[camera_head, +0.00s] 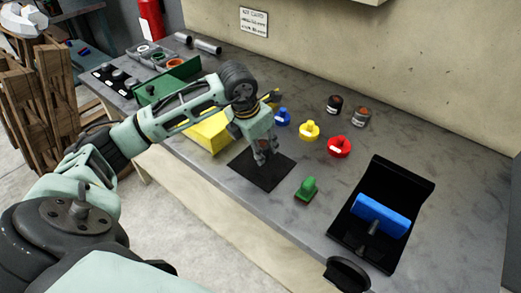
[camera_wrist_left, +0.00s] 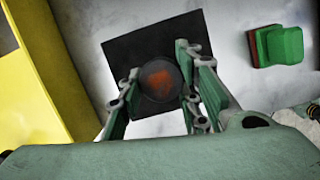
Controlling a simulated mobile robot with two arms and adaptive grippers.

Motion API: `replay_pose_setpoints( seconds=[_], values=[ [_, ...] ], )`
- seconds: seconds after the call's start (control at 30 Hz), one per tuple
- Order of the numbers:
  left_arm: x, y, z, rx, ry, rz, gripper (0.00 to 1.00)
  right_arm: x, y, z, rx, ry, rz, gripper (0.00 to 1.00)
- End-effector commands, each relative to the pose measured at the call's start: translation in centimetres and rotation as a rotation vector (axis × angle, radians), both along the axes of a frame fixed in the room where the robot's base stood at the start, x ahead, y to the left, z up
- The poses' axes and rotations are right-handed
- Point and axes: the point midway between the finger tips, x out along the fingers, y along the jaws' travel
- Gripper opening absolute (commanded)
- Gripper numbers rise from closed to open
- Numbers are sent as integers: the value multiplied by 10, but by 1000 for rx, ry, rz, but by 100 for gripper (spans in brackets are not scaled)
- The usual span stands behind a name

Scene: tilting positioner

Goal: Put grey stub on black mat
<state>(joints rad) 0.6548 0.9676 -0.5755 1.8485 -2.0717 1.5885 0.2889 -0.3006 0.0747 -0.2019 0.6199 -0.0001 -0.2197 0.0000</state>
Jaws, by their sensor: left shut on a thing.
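The black mat (camera_head: 250,178) lies flat near the front edge of the grey bench, and it also shows in the left wrist view (camera_wrist_left: 125,50). My left gripper (camera_head: 266,157) points down over the mat. In the left wrist view its fingers (camera_wrist_left: 160,95) are closed around a dark grey round stub (camera_wrist_left: 159,82) with a rust-red patch on top. The stub is within the mat's outline there; I cannot tell whether it touches the mat. In the head view the fingers mostly hide it. My right gripper is not in view.
A green piece (camera_head: 307,188) stands right of the mat, a yellow box (camera_head: 209,132) left. Behind are blue (camera_head: 283,117), yellow (camera_head: 309,131) and red (camera_head: 339,147) pieces and two dark cylinders (camera_head: 334,105). A black tilted holder (camera_head: 400,176) carries a blue block (camera_head: 380,215).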

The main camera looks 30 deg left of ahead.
Motion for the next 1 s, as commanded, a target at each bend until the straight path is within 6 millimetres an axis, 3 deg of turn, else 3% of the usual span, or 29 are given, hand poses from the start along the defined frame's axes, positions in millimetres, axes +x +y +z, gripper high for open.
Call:
replay_pose_setpoints(
  seconds=[0.2, 0.57, 0.6, 0.8, 1.0],
  values=[
    [0, 0, -22, -1, 0, 0, 0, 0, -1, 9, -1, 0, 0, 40],
    [0, 0, -27, -1, -2, 0, 0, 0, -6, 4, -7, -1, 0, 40],
    [-1, 0, -27, 0, 1, 0, 35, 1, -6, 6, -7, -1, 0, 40],
    [-1, 0, -27, 0, 1, 0, 51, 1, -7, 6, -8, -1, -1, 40],
    [-1, 0, -26, 0, 1, 0, 51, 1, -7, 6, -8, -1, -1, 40]
  ],
)
